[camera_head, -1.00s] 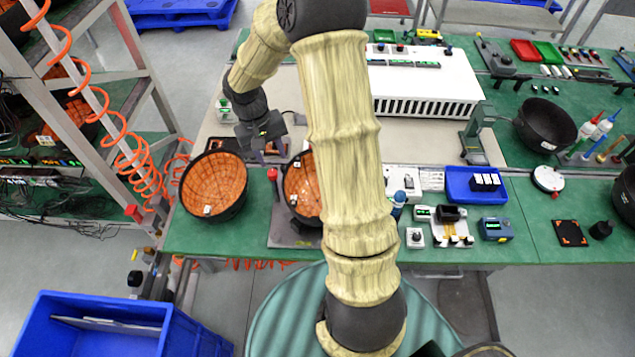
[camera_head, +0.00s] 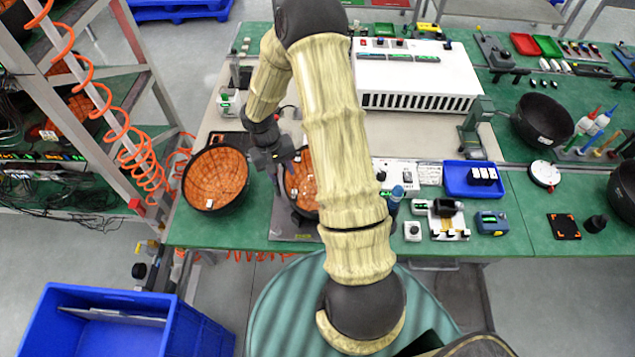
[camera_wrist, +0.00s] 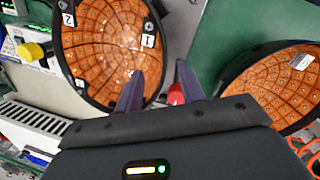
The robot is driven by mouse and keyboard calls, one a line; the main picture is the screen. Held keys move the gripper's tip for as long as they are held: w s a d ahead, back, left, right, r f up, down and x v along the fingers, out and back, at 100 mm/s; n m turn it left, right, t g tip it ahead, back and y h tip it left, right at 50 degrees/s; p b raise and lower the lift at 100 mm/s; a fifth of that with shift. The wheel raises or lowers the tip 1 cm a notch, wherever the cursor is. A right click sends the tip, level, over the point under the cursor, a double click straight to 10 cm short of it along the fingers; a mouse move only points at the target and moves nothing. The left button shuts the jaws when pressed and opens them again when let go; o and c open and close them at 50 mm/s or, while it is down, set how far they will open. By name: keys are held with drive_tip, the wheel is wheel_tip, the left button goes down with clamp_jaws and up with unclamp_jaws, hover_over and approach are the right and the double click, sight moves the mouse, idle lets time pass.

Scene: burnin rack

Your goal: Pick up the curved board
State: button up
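Two round, dark-rimmed curved boards with orange tiled insides lie on the green bench. One (camera_head: 216,178) is at the left; it is at the right in the wrist view (camera_wrist: 288,85). The other (camera_head: 305,183) rests on a grey plate (camera_head: 290,226), partly hidden by my arm in the head view. In the wrist view this second board (camera_wrist: 105,45) shows labels 1 and 2. My gripper (camera_wrist: 158,82) is open and empty at this second board's rim. One finger overlaps the rim in the picture; contact cannot be told. A red knob (camera_wrist: 176,95) shows between the fingers.
A white slotted box (camera_head: 415,75) stands behind. A blue tray (camera_head: 472,180) and small devices lie to the right. A black bowl (camera_head: 541,120) is farther right. A metal rack with an orange coiled hose (camera_head: 118,125) stands left. A blue bin (camera_head: 130,325) is at the lower left.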

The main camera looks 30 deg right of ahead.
sight(285, 187)
drive_tip(key=shift+s+d+f, duration=0.1)
drive_tip(key=shift+f, duration=0.65)
drive_tip(key=shift+s+d+f, duration=0.1)
drive_tip(key=shift+f, duration=0.65)
drive_tip(key=shift+f+p, duration=0.1)
drive_tip(key=shift+p, duration=0.25)
drive_tip(key=shift+s+f+p, duration=0.1)
drive_tip(key=shift+f+p, duration=0.2)
drive_tip(key=shift+s+f+p, duration=0.15)
drive_tip(key=shift+f+p, duration=0.3)
drive_tip(key=shift+f, duration=0.65)
drive_tip(key=shift+s+f+p, duration=0.1)
drive_tip(key=shift+f+p, duration=0.3)
drive_tip(key=shift+f, duration=0.65)
clamp_jaws()
